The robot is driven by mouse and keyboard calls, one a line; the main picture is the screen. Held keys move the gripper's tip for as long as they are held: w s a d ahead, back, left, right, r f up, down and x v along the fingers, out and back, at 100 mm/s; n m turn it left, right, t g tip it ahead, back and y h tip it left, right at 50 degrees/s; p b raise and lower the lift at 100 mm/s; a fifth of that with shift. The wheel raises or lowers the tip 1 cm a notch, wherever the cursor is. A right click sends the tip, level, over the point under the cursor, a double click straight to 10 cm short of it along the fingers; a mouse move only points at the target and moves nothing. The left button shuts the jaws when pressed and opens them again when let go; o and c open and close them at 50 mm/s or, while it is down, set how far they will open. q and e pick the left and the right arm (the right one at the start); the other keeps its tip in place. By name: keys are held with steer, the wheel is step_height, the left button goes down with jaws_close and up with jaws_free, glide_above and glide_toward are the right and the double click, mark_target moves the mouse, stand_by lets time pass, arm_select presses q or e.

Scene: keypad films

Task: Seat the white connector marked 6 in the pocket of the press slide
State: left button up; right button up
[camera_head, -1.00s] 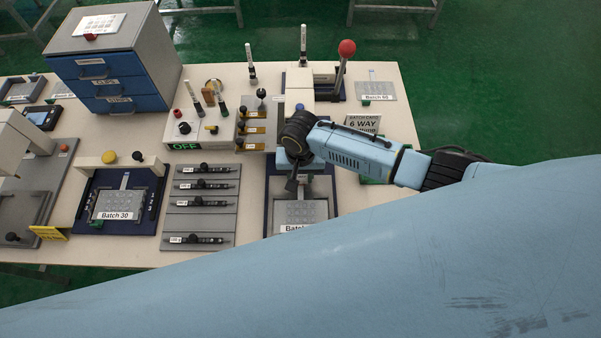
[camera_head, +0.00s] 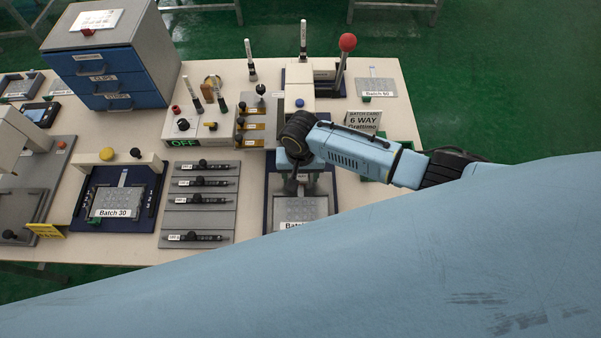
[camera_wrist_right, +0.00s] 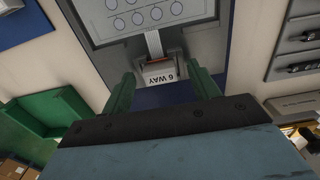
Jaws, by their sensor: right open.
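The white connector (camera_wrist_right: 160,70) shows in the right wrist view at the end of the film's pale tail, with an upside-down "6 WAY" label at it. My right gripper (camera_wrist_right: 163,84) is open, its green fingers to either side of the connector with gaps. In the head view my right gripper (camera_head: 298,178) hangs over the back of the film fixture (camera_head: 271,205), and the connector is hidden there. The press, with its red-ball lever (camera_head: 347,43), stands behind my right arm. I cannot make out the slide's pocket. My left gripper is out of view.
The keypad film (camera_wrist_right: 145,18) lies on its plate.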

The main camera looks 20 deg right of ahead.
steer(key=shift+r, duration=0.1)
step_height(320, 180, up, 13)
steer(key=p, duration=0.1)
stand_by(0.4)
steer(key=shift+s, duration=0.1)
stand_by(0.4)
